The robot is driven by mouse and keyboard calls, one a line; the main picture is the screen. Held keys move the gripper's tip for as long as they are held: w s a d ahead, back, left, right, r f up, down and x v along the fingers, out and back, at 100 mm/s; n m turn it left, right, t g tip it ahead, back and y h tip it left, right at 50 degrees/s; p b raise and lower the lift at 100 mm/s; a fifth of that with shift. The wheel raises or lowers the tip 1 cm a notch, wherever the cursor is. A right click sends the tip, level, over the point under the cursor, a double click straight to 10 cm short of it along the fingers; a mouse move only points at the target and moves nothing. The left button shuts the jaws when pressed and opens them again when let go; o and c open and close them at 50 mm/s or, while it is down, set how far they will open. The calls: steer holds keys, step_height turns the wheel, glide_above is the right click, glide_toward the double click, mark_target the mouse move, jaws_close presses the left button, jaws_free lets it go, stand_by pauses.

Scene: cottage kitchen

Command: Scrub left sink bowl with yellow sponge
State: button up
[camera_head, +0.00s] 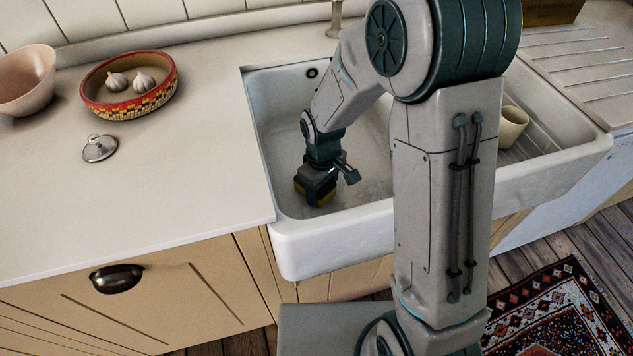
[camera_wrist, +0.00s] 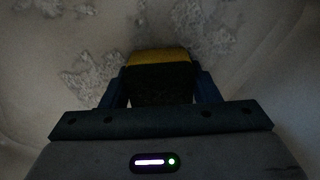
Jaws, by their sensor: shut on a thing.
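The left sink bowl (camera_head: 277,120) is white, and my arm reaches down into it. My gripper (camera_head: 316,190) is low in the bowl, near its front left part, and is shut on the yellow sponge (camera_head: 327,198). In the wrist view, the sponge (camera_wrist: 160,56) sits between the two fingers, with a yellow far edge and a dark near face. Patches of pale grey grime (camera_wrist: 95,80) show on the bowl surface around and beyond the sponge. I cannot tell for certain whether the sponge touches the bowl.
A cream cup (camera_head: 512,125) is in the right bowl. On the left counter (camera_head: 200,190) are a patterned bowl (camera_head: 128,110) with garlic, a pink bowl (camera_head: 25,85) and a small metal lid (camera_head: 99,148). A tap (camera_head: 336,18) stands behind the sink. The left counter's front is clear.

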mark_target(373, 168)
steer(key=shift+s+d, duration=0.6)
steer(key=shift+s, duration=0.15)
steer(key=shift+s+d, duration=0.2)
steer(key=shift+d, duration=1.55)
steer(key=shift+s+d, duration=0.15)
steer(key=shift+d, duration=1.6)
steer(key=shift+w+d+p, duration=0.35)
steer(key=shift+w+d, duration=0.8)
steer(key=shift+d, duration=0.2)
steer(key=shift+w+d+p, duration=0.35)
steer(key=shift+w+d, duration=0.8)
steer(key=shift+d, duration=0.15)
steer(key=shift+w+d+p, duration=0.15)
steer(key=shift+w+p, duration=0.05)
steer(key=shift+w, duration=1.4)
steer(key=shift+w+d+p, duration=0.15)
steer(key=shift+w, duration=1.4)
steer(key=shift+w+a, duration=0.1)
steer(key=shift+a, duration=0.05)
steer(key=shift+s+a+b, duration=0.15)
steer(key=shift+s+a, duration=0.25)
steer(key=shift+a, duration=0.9)
steer(key=shift+s+a+b, duration=0.2)
steer(key=shift+s+a, duration=0.15)
steer(key=shift+a, duration=1)
steer(key=shift+s+a+b, duration=0.15)
steer(key=shift+s+a, duration=0.25)
steer(key=shift+a, duration=0.9)
step_height(373, 168, up, 19)
steer(key=p, duration=1.3)
